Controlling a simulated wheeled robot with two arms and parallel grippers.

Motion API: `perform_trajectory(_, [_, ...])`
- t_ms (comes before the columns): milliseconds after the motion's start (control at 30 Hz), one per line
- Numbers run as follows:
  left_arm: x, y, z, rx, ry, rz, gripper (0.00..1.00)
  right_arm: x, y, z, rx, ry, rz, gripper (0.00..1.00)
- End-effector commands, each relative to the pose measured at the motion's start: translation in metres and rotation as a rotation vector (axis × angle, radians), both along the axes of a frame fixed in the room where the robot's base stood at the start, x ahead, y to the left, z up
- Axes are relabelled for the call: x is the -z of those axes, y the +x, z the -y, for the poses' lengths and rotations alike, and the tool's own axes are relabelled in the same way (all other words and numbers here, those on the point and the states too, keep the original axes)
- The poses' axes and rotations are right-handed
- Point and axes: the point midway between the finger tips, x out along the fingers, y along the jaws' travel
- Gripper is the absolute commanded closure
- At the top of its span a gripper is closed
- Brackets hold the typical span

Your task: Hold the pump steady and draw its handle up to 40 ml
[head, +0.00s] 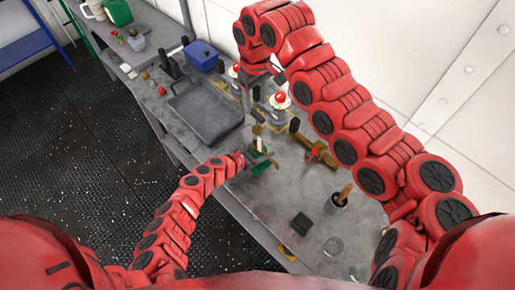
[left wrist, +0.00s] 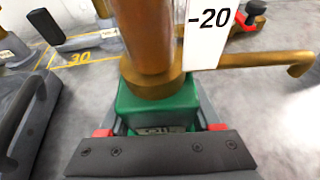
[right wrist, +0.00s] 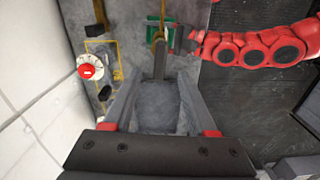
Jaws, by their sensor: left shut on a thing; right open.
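The pump has a green base (left wrist: 155,108), a brass barrel (left wrist: 150,35) and a white scale plate marked -20 (left wrist: 208,20). It stands upright on the grey bench, and its green base also shows in the head view (head: 259,163). My left gripper (left wrist: 158,100) is shut on the green base, one finger on each side. My right gripper (right wrist: 161,72) is open and empty, pointing down above the bench. In the right wrist view the pump (right wrist: 160,33) is beyond its fingertips, apart from them.
A grey tray (head: 183,121) and a blue box (head: 200,55) lie to the left of the pump. Red-topped devices (head: 279,100) stand behind it.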

Motion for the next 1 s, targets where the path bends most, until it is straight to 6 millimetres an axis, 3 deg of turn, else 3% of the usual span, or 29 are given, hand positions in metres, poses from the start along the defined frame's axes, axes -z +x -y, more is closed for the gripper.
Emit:
perform_trajectory(200, [0.0,0.0,0.0,0.0,0.0,0.0,1.0,0.031,-0.001,-0.002,-0.001,0.006,-0.004,0.43])
perform_trajectory(400, [0.0,0.0,0.0,0.0,0.0,0.0,1.0,0.049,-0.001,0.001,0.0,-0.003,-0.003,0.43])
perform_trajectory(800, [0.0,0.0,0.0,0.0,0.0,0.0,1.0,0.054,0.0,0.0,0.001,0.0,0.001,0.43])
perform_trajectory(1000, [0.0,0.0,0.0,0.0,0.0,0.0,1.0,0.054,0.0,0.0,0.0,0.0,0.001,0.79])
